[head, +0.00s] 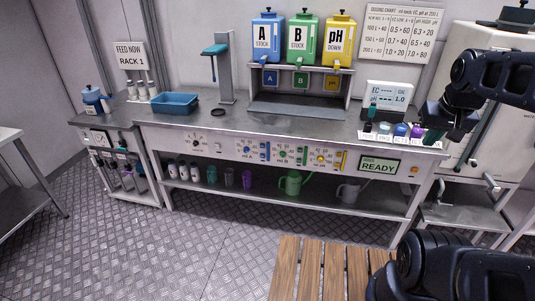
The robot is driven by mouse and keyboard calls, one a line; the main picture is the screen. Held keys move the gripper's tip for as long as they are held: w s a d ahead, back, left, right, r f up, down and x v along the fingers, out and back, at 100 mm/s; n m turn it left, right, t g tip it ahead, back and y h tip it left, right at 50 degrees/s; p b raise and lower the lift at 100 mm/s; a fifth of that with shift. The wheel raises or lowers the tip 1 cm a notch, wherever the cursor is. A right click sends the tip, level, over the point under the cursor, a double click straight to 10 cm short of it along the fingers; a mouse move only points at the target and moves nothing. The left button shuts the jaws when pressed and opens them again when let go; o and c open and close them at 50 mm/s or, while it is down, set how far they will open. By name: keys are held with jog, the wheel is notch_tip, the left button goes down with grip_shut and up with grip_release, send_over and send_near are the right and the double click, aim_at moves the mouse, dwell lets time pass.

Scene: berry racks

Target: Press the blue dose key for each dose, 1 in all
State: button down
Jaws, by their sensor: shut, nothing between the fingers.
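The front panel (290,153) of the bench carries a blue round control (247,149) and a blue upright bar (265,151) beside it. A blue square marked A (271,78) sits under the blue A stock tank (267,38). Which blue part is the dose key, I cannot tell. The panel's display (378,166) reads READY. My gripper (436,132) hangs at the right end of the bench, near the small bottles and well right of the blue controls. It is shut and holds nothing; its fingertips are small and dark here.
Green B (303,40) and yellow pH tanks (339,40) stand beside A. A meter (388,97), blue tray (174,103) and teal-topped stand (220,68) are on the bench. A slatted wooden surface (325,270) lies in front.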

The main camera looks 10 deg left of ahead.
jog(key=w+a+n+g+h, duration=0.1)
jog(key=w+a, duration=0.2)
jog(key=w, duration=0.7)
jog(key=w+a+n+g+h, duration=0.1)
jog(key=w+a, duration=0.2)
jog(key=w, duration=0.8)
jog(key=w+a+f+n+h, duration=0.1)
jog(key=w+a+f, duration=0.4)
jog(key=w+a, duration=0.25)
jog(key=w+a+f+n+h, duration=0.2)
jog(key=w+a+f, duration=0.45)
jog(key=w, duration=0.25)
jog(key=w+a+f+n+t+h, duration=0.1)
jog(key=w+a+f+n, duration=0.15)
jog(key=a+f, duration=0.6)
jog(key=w+a+f+n+t+h, duration=0.15)
jog(key=w+a+f, duration=0.25)
jog(key=a+f, duration=0.5)
jog(key=s+a+f+n+t, duration=0.1)
jog(key=s+a+f+t, duration=0.1)
jog(key=a+f, duration=0.8)
jog(key=s+a+f+n+t+y, duration=0.1)
jog(key=s+a+f+n+t, duration=0.1)
jog(key=a+f, duration=0.8)
notch_tip(320, 180, down, 2)
jog(key=shift+f+n, duration=0.1)
jog(key=shift+n, duration=0.2)
jog(key=shift+a+t, duration=0.1)
jog(key=shift+t, duration=0.15)
